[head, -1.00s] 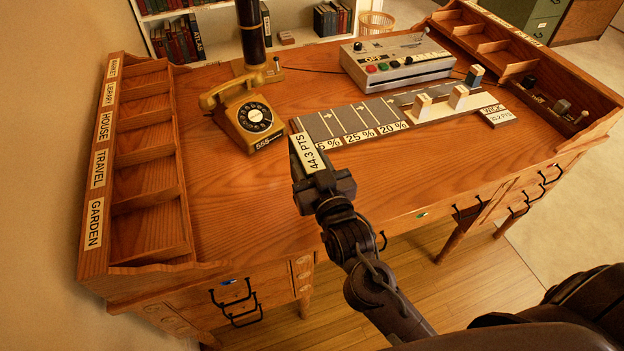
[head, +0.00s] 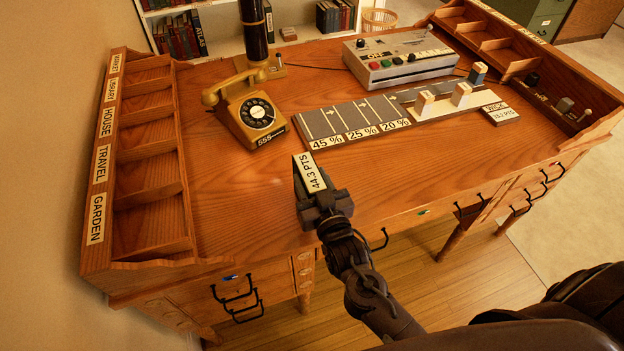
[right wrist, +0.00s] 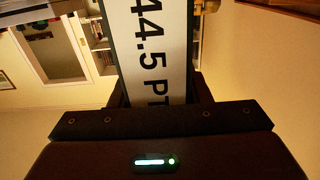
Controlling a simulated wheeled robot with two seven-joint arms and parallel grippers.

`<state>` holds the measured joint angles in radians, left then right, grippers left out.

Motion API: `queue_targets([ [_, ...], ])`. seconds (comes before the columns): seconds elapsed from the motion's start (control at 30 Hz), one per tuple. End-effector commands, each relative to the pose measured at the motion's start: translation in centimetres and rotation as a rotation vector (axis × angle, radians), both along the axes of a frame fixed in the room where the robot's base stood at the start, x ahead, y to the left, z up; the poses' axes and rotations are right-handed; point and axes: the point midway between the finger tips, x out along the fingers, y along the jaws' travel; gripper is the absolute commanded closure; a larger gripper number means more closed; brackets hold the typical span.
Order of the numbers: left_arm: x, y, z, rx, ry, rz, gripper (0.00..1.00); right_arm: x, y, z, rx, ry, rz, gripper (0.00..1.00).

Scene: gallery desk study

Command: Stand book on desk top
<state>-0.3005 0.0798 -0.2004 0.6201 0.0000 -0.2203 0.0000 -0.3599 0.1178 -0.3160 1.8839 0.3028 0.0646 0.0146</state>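My right gripper (head: 318,198) is shut on the book, a slim dark thing with a white label (head: 311,173) reading about "44.5 PTS". The book is over the front middle of the brown wooden desk top (head: 400,178). I cannot tell whether it touches the wood. In the right wrist view the book's label (right wrist: 158,50) fills the upper middle between the fingers, with dark green edges beside it. The fingers hide its lower part. My left gripper is not in view.
A yellow telephone (head: 250,112) and a grey lane board (head: 345,118) with white blocks lie behind the book. A grey control box (head: 405,65) stands farther back. Labelled wooden compartments (head: 150,170) line the left side. The desk top left of the book is clear.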

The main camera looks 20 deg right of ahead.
Motion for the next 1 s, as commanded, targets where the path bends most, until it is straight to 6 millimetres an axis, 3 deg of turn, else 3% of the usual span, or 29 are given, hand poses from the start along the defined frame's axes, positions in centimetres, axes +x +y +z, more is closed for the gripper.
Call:
queue_targets([
  [0.13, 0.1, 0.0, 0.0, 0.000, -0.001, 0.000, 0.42, 0.0, 0.0, 0.0, 0.000, 0.000, 0.000, 0.38],
  [0.47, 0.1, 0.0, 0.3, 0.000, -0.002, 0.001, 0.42, 0.0, 0.0, 0.5, 0.000, 0.000, 0.000, 0.38],
  [0.67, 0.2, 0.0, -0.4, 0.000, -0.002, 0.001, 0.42, -2.9, -0.1, 0.0, 0.001, 0.004, 0.002, 0.38],
  [1.0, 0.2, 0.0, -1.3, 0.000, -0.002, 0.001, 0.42, -9.6, -0.3, 0.1, 0.001, 0.005, 0.001, 0.38],
])
